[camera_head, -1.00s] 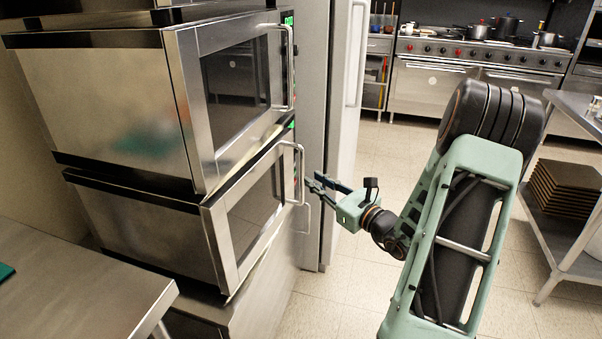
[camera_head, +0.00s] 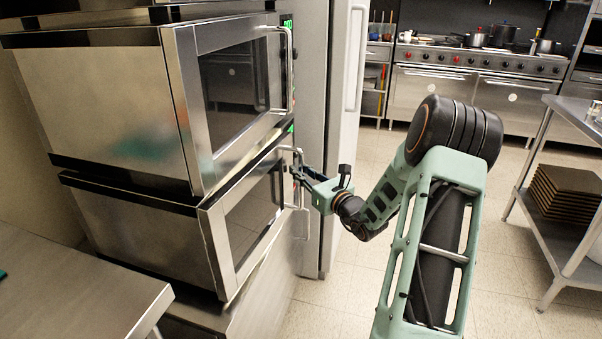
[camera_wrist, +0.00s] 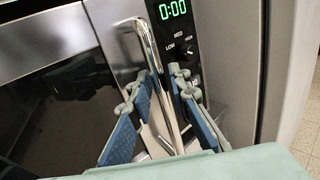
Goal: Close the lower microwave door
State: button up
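The lower microwave (camera_head: 140,230) has a steel door (camera_head: 252,222) with a dark window and a vertical bar handle (camera_head: 303,220) at its right. The door stands at or close to the microwave's front; I cannot tell whether it is fully shut. My gripper (camera_head: 297,168) is at the handle's upper part. In the wrist view, my gripper (camera_wrist: 157,88) is open, with one blue-and-green finger on each side of the chrome handle (camera_wrist: 152,55). The fingers do not look closed on it. Contact is unclear.
The control panel (camera_wrist: 200,50) with a lit 0:00 display is right of the handle. Another microwave (camera_head: 110,95) sits directly above. A steel table (camera_head: 75,290) stands at lower left, a tall fridge (camera_head: 340,130) behind, and a shelf table (camera_head: 565,190) at right. Floor between is clear.

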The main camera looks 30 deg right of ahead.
jog(key=shift+c, duration=0.4)
grip_shut()
jog(key=w+a+y, duration=0.1)
jog(key=w+a+n+y, duration=0.1)
jog(key=w, duration=0.1)
jog(key=shift+a+r, duration=0.15)
jog(key=shift+a, duration=0.05)
jog(key=shift+o, duration=0.4)
grip_release()
jog(key=shift+w+a, duration=0.1)
jog(key=shift+w, duration=0.05)
